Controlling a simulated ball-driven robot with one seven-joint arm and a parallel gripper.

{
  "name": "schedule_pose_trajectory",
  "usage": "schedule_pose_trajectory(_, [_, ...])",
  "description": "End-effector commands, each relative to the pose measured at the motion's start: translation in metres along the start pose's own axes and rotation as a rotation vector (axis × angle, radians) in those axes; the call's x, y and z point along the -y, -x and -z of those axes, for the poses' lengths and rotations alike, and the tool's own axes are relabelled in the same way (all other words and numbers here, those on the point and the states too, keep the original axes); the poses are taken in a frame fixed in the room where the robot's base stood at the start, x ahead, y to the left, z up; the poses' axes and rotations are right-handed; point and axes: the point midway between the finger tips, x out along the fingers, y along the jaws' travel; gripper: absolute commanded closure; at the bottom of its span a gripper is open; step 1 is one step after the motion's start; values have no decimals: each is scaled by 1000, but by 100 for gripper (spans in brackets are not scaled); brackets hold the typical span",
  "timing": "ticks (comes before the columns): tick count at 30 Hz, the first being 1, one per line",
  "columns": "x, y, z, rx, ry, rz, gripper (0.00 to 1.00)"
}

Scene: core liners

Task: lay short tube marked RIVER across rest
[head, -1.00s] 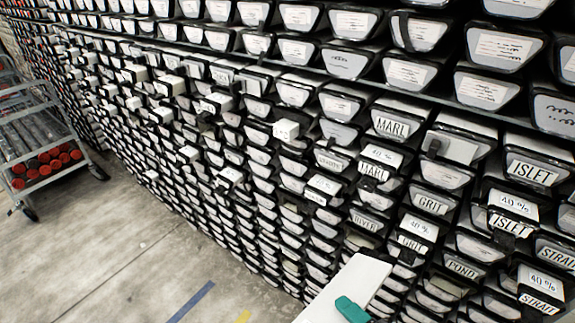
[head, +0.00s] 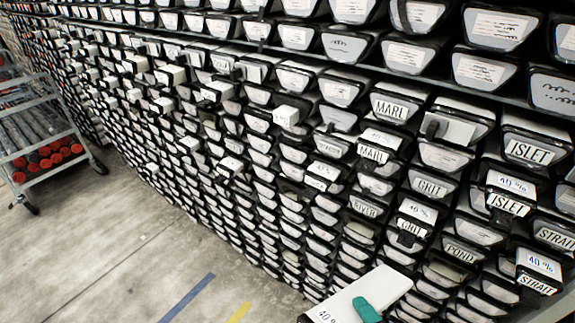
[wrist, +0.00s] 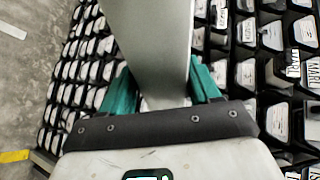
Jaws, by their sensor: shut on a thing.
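My gripper (head: 366,310) shows as a teal finger at the bottom of the head view. It is shut on a pale, flat-sided tube (head: 362,292), whose near end carries a partly cut-off "40 %" label. In the wrist view both teal fingers (wrist: 160,95) close on the sides of this grey tube (wrist: 150,40), which reaches away from me. No name can be read on the held tube. A RIVER label (head: 364,207) sits on a tray end in the rack, above the held tube. I cannot make out the rest.
A wall-like rack (head: 270,150) of black-edged trays fills most of the view, with labels such as MARL, GRIT, POND, ISLET and STRAIT. Some white boxes (head: 286,116) stick out. A grey cart (head: 45,130) with red-ended tubes stands at left. The concrete floor (head: 110,245) is clear.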

Motion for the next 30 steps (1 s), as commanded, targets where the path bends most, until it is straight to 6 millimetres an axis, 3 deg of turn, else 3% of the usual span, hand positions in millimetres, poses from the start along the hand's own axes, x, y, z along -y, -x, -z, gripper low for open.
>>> schedule_pose_trajectory(1, [-15, -6, 8, -39, -15, 2, 100])
schedule_pose_trajectory(6, [-53, -19, 26, -151, -51, 5, 100])
schedule_pose_trajectory(12, [-83, -29, 39, -244, -75, 10, 100])
schedule_pose_trajectory(18, [-94, -34, 43, -286, -83, 14, 100])
schedule_pose_trajectory(30, [-95, -34, 44, -291, -83, 16, 100])
